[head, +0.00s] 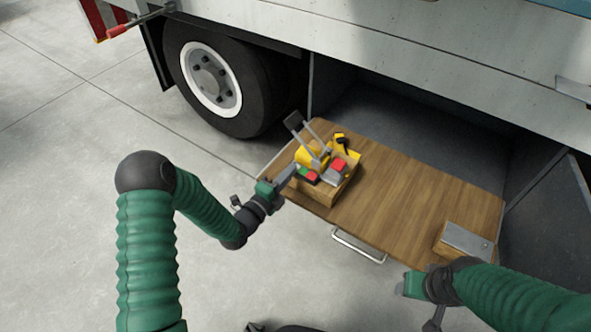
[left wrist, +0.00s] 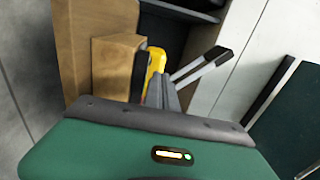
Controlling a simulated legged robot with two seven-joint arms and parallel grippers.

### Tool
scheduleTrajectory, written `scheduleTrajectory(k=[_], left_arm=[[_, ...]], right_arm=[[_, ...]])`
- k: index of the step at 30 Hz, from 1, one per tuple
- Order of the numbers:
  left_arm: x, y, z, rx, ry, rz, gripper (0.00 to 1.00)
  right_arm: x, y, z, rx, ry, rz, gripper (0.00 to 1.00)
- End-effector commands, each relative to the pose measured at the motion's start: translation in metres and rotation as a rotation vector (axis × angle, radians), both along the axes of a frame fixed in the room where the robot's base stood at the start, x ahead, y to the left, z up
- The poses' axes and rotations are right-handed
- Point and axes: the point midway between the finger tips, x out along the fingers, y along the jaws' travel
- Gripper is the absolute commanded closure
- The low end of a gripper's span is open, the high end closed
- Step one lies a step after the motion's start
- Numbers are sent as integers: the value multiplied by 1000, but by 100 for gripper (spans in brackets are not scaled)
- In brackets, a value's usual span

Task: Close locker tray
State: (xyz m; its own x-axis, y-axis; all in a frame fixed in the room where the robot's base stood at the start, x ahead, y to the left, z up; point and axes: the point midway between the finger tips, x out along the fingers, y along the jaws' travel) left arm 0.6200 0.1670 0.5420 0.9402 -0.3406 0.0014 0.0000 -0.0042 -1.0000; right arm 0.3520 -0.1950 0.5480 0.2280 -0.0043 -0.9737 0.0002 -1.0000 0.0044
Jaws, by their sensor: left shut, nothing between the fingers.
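The locker tray (head: 400,195) is a flat wooden board that sticks out from the dark locker (head: 400,115) under the truck. A metal bar handle (head: 358,246) is on its front edge. My left gripper (head: 288,178) is shut and empty at the tray's front left, close to a wooden box of tools (head: 322,196). In the left wrist view its closed fingers (left wrist: 168,92) point towards the box (left wrist: 114,68) and a yellow tool (left wrist: 155,62). Contact cannot be told. My right gripper (head: 432,318) is low, near the tray's front right; its fingers are mostly hidden.
A wooden block with a grey metal top (head: 464,240) sits at the tray's right end. A truck wheel (head: 212,82) stands left of the locker. The truck's side panel (head: 400,50) overhangs the opening. Concrete floor (head: 70,190) is clear at the left.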

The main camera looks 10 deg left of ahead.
Motion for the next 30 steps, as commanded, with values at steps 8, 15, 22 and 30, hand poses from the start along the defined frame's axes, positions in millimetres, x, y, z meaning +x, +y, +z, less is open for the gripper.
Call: scheduleTrajectory(k=[8,15,22,30], left_arm=[[30,-11,-1,-1,-1,0,100],[31,-12,0,-1,1,-1,100],[34,-13,0,0,0,-2,100],[64,-25,-1,1,-5,-4,100]], right_arm=[[0,0,-17,0,0,0,43],[0,0,-16,0,0,0,43],[0,0,-18,0,0,0,43],[0,0,-29,0,0,0,43]])
